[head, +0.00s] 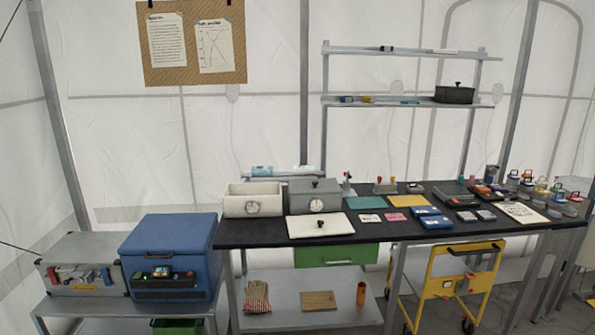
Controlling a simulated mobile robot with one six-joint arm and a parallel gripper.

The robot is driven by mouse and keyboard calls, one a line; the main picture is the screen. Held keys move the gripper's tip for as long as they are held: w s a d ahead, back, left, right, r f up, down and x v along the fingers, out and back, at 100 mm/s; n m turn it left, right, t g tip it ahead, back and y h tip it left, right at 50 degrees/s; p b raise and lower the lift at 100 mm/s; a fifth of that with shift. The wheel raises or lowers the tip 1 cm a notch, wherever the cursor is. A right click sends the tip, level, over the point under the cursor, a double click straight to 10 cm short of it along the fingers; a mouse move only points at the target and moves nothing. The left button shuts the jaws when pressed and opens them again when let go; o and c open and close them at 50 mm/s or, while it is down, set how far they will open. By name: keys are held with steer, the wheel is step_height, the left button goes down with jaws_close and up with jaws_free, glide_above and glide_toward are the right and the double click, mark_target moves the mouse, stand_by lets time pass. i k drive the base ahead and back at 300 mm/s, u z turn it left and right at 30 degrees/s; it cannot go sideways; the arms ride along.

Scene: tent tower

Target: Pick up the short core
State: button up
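I cannot tell which thing is the short core; nothing in the head view is clearly one at this size. An orange upright cylinder (361,293) stands on the low shelf under the black table. An open-topped white box (252,207) and a grey box (314,205) with a lid knob stand at the table's left end. A white lid (320,226) with a black knob lies in front of them. My gripper is not in view.
The black table (400,232) is crowded at its right end. A blue cooler (170,250) and a grey case (82,265) stand on a low bench at left. A yellow cart (462,275) stands under the table. A wall rack (400,103) holds a dark pot (455,95).

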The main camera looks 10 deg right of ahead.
mark_target(310, 169)
steer(key=i, duration=0.9)
steer(key=z, duration=0.05)
